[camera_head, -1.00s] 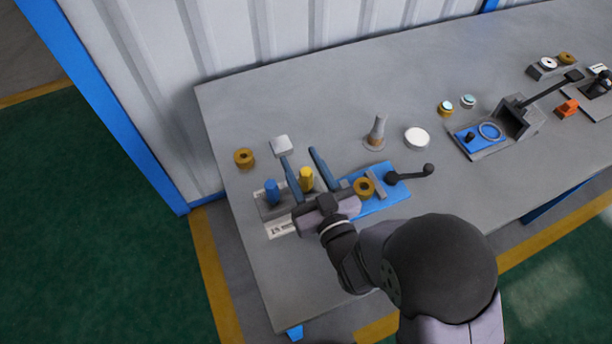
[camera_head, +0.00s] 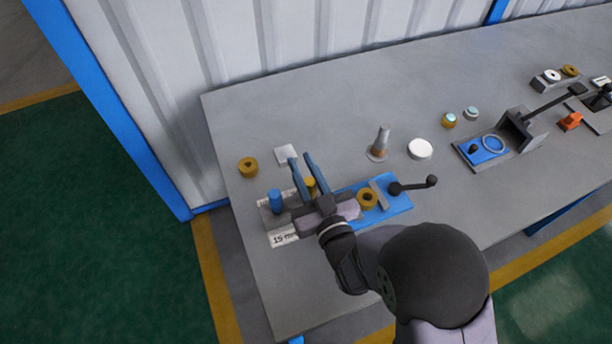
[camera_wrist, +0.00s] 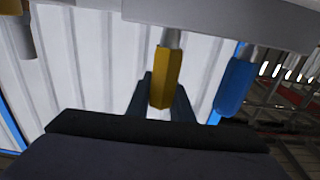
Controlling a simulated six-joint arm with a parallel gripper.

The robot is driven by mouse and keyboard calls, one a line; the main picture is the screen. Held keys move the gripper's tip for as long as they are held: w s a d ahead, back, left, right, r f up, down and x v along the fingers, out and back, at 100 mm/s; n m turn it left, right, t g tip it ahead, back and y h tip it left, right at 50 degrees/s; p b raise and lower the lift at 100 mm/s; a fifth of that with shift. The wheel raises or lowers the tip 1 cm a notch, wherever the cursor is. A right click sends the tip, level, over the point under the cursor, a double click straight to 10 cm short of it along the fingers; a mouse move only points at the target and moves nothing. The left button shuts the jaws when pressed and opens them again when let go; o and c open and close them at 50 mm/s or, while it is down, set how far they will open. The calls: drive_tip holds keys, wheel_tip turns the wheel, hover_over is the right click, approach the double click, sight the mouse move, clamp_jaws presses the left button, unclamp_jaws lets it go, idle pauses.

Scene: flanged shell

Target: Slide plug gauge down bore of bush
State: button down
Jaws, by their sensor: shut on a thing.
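The plug gauge with a yellow handle (camera_head: 311,186) stands in a grey rack on the bench's left part. In the wrist view its yellow hexagonal handle (camera_wrist: 162,78) shows between my fingers, with a steel shank running to the grey block. My gripper (camera_head: 300,158) is shut on this handle; the fingers also show in the wrist view (camera_wrist: 163,90). A brass ring-shaped bush (camera_head: 367,198) with a dark bore sits on a blue fixture plate (camera_head: 398,203), right of my gripper. The gauge's lower end is hidden.
A blue-handled gauge (camera_head: 275,201) stands left of my gripper. A loose brass ring (camera_head: 248,167), a pale block (camera_head: 286,154), a grey cone (camera_head: 379,145) and a white disc (camera_head: 420,149) stand behind. A clamp with a black lever (camera_head: 413,187) is by the bush.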

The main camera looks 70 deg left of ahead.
drive_tip(key=shift+r, duration=0.1)
drive_tip(key=shift+r+b, duration=0.65)
drive_tip(key=shift+r, duration=4.25)
drive_tip(key=w+d+f+m+t+h, duration=0.1)
drive_tip(key=w+d+m+t, duration=0.1)
drive_tip(key=w, duration=0.5)
drive_tip(key=w+d+f+m+t+h+b, duration=0.1)
drive_tip(key=w+d+f+m+t, duration=0.1)
drive_tip(key=w+t, duration=0.5)
drive_tip(key=shift+w+d+f+m, duration=0.3)
drive_tip(key=shift+d+m, duration=0.25)
drive_tip(key=shift+m, duration=0.45)
drive_tip(key=shift+f+b, duration=0.1)
drive_tip(key=shift+b, duration=0.2)
drive_tip(key=shift+f+b, duration=0.7)
drive_tip(key=shift+f, duration=0.35)
drive_tip(key=shift+b, duration=0.35)
drive_tip(key=shift+f+b, duration=1.85)
drive_tip(key=shift+b, duration=0.1)
